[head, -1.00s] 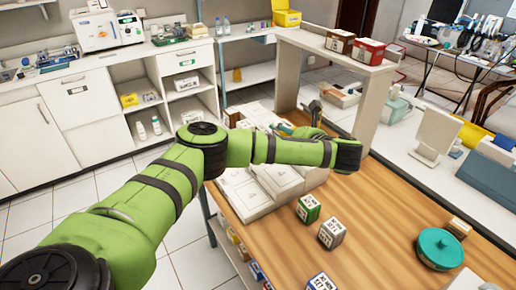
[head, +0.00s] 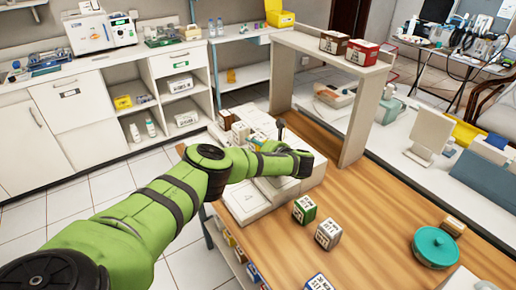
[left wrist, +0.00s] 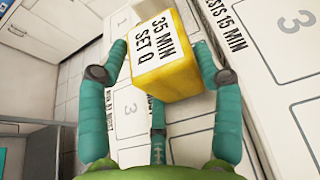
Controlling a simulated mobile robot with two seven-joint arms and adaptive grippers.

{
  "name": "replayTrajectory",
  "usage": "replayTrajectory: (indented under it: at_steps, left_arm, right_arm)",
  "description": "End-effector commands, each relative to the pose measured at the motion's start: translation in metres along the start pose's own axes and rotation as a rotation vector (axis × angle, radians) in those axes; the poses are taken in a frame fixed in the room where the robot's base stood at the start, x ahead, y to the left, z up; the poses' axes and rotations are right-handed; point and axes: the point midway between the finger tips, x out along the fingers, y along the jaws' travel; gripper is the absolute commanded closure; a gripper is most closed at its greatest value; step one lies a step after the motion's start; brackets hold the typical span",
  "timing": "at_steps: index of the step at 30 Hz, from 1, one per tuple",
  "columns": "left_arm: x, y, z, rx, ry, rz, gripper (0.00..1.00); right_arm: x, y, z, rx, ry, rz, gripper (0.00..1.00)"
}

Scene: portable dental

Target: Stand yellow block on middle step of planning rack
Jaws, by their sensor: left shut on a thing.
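The yellow block (left wrist: 168,72), with "35 MIN SET Q" printed on it, is between the teal fingers of my left gripper (left wrist: 158,55) in the left wrist view. The fingers are shut on its two sides, and it looks held over the rack; I cannot tell whether it touches a step. The white stepped planning rack (head: 246,205) lies at the left of the wooden table in the head view. Its numbered, outlined slots also show in the left wrist view (left wrist: 130,118). In the head view my left wrist hides the block and most of the gripper. My right gripper is not in view.
A green block (head: 304,209) and a white-grey block (head: 327,233) stand right of the rack. Other blocks (head: 240,132) stand at the rack's far end. A raised shelf (head: 345,85) bears two boxes. A teal round container (head: 436,246) stands at right.

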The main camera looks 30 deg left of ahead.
Motion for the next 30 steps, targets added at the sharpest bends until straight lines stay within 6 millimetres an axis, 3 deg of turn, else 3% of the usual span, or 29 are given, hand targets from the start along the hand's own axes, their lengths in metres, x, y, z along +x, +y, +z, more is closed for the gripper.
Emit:
replayTrajectory:
  at_steps: [21,22,30]
  left_arm:
    - [0.004,0.0,-0.012,0.0,0.002,0.0,0.69]
    - [0.004,0.0,-0.013,0.001,0.003,0.0,0.26]
    - [0.004,0.0,-0.013,0.001,0.005,-0.001,0.24]
  right_arm:
    - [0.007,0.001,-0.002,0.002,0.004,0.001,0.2]
    - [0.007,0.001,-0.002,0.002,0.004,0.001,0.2]
    - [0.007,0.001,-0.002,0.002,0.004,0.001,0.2]
